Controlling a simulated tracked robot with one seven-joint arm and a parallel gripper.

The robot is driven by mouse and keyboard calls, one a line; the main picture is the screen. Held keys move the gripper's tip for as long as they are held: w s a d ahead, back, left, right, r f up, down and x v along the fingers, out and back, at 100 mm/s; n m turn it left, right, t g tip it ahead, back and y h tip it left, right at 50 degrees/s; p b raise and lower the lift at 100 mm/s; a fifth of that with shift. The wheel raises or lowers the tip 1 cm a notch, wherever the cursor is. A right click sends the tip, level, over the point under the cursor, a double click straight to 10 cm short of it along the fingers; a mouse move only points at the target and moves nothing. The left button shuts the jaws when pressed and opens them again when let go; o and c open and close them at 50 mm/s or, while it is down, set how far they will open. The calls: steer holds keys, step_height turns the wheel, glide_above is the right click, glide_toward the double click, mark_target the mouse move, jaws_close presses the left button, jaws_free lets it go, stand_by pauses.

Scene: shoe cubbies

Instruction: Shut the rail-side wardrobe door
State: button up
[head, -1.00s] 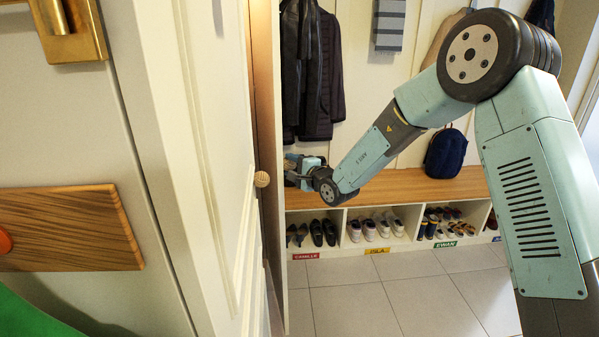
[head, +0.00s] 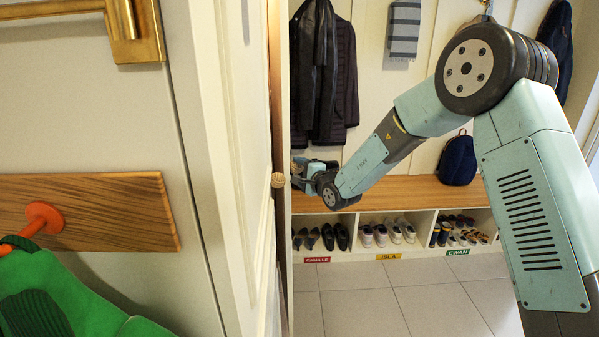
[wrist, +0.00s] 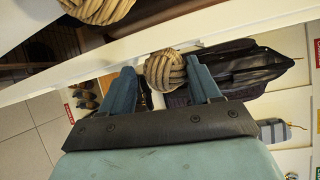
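In the head view the white panelled wardrobe front (head: 225,120) runs away from me at left, with a round rope-knot knob (head: 278,180) near its far end. A narrow white door edge (head: 284,240) stands just beyond it. My gripper (head: 303,177) is right of that knob, low over the bench. In the wrist view my gripper (wrist: 163,80) is open, with a rope-knot knob (wrist: 165,70) showing between its spread fingers; I cannot tell whether they touch it. A second knot knob (wrist: 97,8) is at the top, by a dark opening behind the white door edge (wrist: 60,75).
A wooden bench (head: 400,190) with shoe cubbies below lines the back wall. A wooden board (head: 110,205) with an orange peg (head: 40,217) and green garment (head: 50,300) is near at left. The tiled floor (head: 400,300) is clear.

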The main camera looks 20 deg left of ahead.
steer(key=shift+w+r, duration=0.1)
steer(key=shift+r, duration=0.05)
steer(key=shift+d, duration=0.1)
steer(key=shift+s+d+r, duration=0.1)
steer(key=shift+s+d, duration=0.1)
steer(key=shift+d, duration=0.05)
steer(key=v, duration=1.3)
